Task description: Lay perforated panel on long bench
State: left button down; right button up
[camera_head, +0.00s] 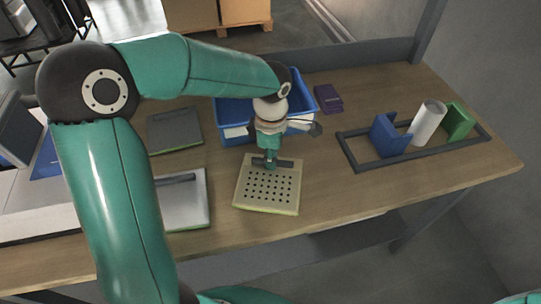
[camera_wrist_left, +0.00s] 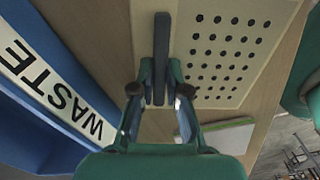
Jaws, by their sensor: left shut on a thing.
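The perforated panel (camera_head: 280,187) is a pale cream plate with rows of dark holes and a dark bar handle along its far edge. It is at or just above the wooden long bench (camera_head: 335,215); I cannot tell whether it touches. My left gripper (camera_head: 270,163) points down and is shut on the handle. In the left wrist view, the fingers (camera_wrist_left: 161,85) close on the dark bar, with the panel (camera_wrist_left: 225,45) to the right. My right gripper is not in view.
A blue bin (camera_head: 236,110) marked WASTE (camera_wrist_left: 62,84) stands behind the panel. A dark plate (camera_head: 174,130) and a light grey plate (camera_head: 187,204) lie to the left. A dark frame (camera_head: 362,167) holding blue, white and green pieces is at right. Bench is clear between panel and frame.

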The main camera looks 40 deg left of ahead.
pick_arm(q)
jog(key=c, duration=1.2)
grip_release()
notch_tip(320, 180, up, 12)
jog(key=shift+p, duration=0.4)
